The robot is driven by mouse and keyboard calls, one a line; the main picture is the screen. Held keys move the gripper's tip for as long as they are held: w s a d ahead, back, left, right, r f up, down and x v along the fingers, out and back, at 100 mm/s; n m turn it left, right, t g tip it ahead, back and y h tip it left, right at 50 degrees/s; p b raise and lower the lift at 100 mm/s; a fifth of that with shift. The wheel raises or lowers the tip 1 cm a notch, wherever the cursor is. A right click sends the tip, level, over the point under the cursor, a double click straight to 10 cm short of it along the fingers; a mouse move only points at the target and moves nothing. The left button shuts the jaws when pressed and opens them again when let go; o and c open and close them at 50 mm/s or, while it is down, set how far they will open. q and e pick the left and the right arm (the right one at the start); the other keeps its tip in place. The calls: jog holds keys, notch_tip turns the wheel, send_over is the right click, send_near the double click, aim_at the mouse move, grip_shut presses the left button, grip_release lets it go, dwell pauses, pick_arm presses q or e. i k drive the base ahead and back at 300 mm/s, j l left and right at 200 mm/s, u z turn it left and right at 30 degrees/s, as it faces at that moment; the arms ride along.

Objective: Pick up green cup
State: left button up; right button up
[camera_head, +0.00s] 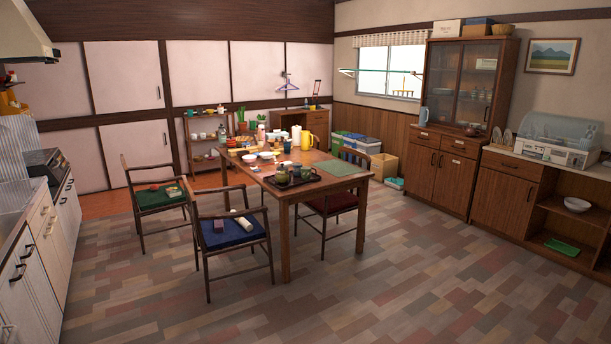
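Small dark green cup-like items stand on a dark tray (268,184) at the near side of the wooden dining table (318,192). One greenish cup (282,177) is on the tray's left part and another (306,173) is on its right part. They are too small for me to tell their exact shape or which is the task's green cup. Neither of my grippers is in view.
Chairs stand around the table, one with a blue cushion (232,232) in front. A yellow pitcher (307,141) and several dishes crowd the tabletop. A dish dryer (562,140) stands on the right counter. The floor (400,275) at front right is clear.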

aim_at(306, 171)
jog(key=i+l+z, duration=0.2)
jog(key=i, duration=0.25)
jog(key=i+z, duration=0.2)
jog(key=i, duration=0.3)
jog(key=i+l, duration=0.1)
jog(key=i, duration=0.45)
jog(key=i+l, duration=0.1)
jog(key=i, duration=0.4)
jog(key=i+l, duration=0.15)
jog(key=i, duration=0.4)
jog(key=i+l+u, duration=0.1)
jog(key=i, duration=0.45)
